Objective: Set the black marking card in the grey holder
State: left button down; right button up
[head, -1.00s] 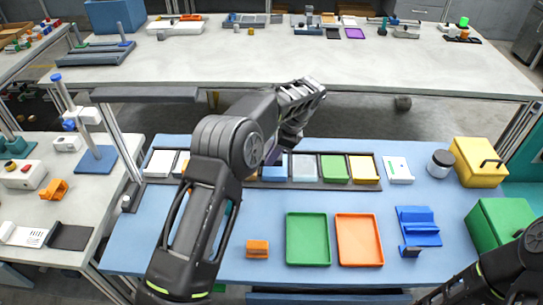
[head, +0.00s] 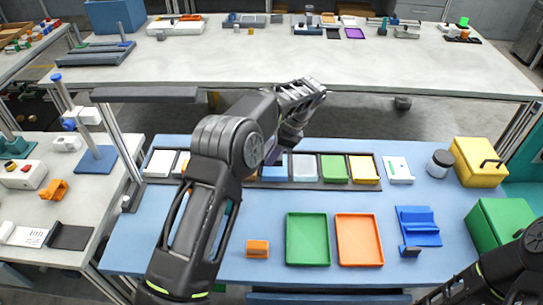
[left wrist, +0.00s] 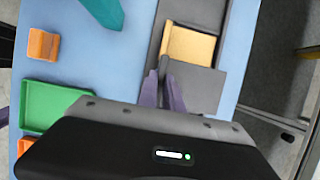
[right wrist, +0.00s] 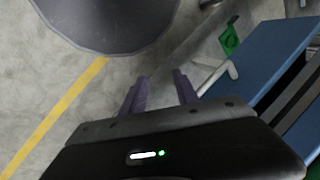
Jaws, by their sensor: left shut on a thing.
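The black marking card (left wrist: 204,88) shows in the left wrist view as a dark flat piece in the long dark rack, beside a gold card. My left gripper (left wrist: 163,88) is at the card's near edge, its fingers close together around a dark edge, seemingly the card's. In the head view my left arm hides this spot. My right gripper (right wrist: 160,92) is open and empty, over the floor beside a table edge.
The rack (head: 334,187) holds several coloured cards along the table's far side. A green tray (head: 308,240), an orange tray (head: 359,240) and an orange stand (head: 257,249) lie nearer. A blue stepped block (head: 418,226) and yellow (head: 480,162) and green boxes (head: 500,225) stand right.

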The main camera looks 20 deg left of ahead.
dwell(0.4)
pick_arm(q)
jog(key=shift+d+f+n, duration=0.1)
jog(key=shift+f+n, duration=0.05)
jog(key=shift+n, duration=0.25)
jog(key=s, duration=0.2)
jog(key=s+d+f+n, duration=0.1)
jog(key=s+f+n+g, duration=0.1)
jog(key=s, duration=0.1)
jog(key=shift+s+d, duration=0.35)
jog(key=shift+d, duration=0.05)
jog(key=s+d+r, duration=0.4)
jog(key=s+r, duration=0.1)
jog(key=s, duration=0.3)
jog(key=shift+s+n, duration=0.3)
jog(key=shift+s, duration=0.05)
jog(key=shift+d+h, duration=0.1)
jog(key=shift+h, duration=0.2)
